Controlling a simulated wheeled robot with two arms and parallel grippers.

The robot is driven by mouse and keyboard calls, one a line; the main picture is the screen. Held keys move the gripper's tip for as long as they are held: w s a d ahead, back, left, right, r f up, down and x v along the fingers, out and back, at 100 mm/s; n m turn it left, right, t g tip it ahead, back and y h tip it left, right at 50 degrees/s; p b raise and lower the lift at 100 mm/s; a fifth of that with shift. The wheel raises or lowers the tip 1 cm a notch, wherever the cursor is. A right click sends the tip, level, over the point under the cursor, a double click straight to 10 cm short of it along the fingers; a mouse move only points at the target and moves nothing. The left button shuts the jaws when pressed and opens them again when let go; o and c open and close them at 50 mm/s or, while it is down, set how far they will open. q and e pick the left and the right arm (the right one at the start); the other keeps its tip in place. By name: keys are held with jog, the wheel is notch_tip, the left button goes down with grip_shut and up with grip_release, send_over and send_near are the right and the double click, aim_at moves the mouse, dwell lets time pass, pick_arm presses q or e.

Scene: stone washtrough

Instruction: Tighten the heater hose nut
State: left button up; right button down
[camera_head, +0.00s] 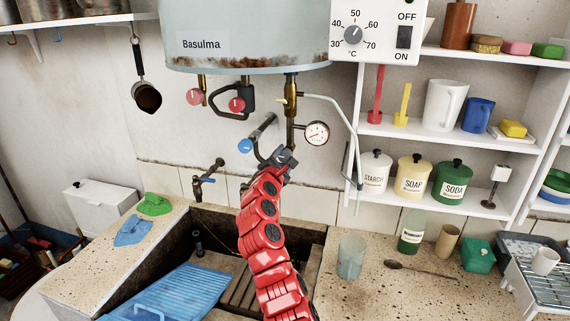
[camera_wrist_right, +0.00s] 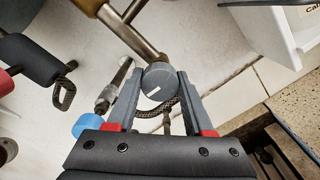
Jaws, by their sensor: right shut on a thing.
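The heater (camera_head: 245,38) hangs on the wall, with pipes coming out of its underside. My right gripper (camera_head: 280,159) reaches up to the end of the brass pipe (camera_head: 291,110) below it. In the right wrist view my gripper (camera_wrist_right: 160,84) has its two grey fingers on either side of the round grey nut (camera_wrist_right: 160,80), shut on it. The nut sits at the pipe's lower end and bears a short white mark. A dark braided hose (camera_wrist_right: 150,112) curves just behind it, between the fingers. In the head view my gripper mostly hides the nut. My left gripper is in neither view.
A blue-handled valve (camera_head: 245,146) is close left of my right gripper, and a pressure gauge (camera_head: 317,133) close right. The stone trough (camera_head: 168,235) lies below. Shelves (camera_head: 440,137) with jars stand at the right. A glass (camera_head: 351,257) stands on the counter.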

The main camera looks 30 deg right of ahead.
jog(key=m+b, duration=1.3)
jog(key=b, duration=0.1)
jog(key=shift+m, duration=0.3)
jog(key=m+b, duration=0.2)
jog(key=shift+a+r+b, duration=0.1)
jog(key=shift+r+b, duration=0.05)
jog(key=shift+b, duration=0.15)
jog(key=shift+r+m+b, duration=0.15)
jog(key=shift+m+b, duration=0.15)
jog(key=shift+m, duration=0.3)
jog(key=shift+r, duration=0.1)
jog(key=c, duration=0.6)
grip_release()
jog(key=o, duration=0.3)
jog(key=shift+f, duration=0.2)
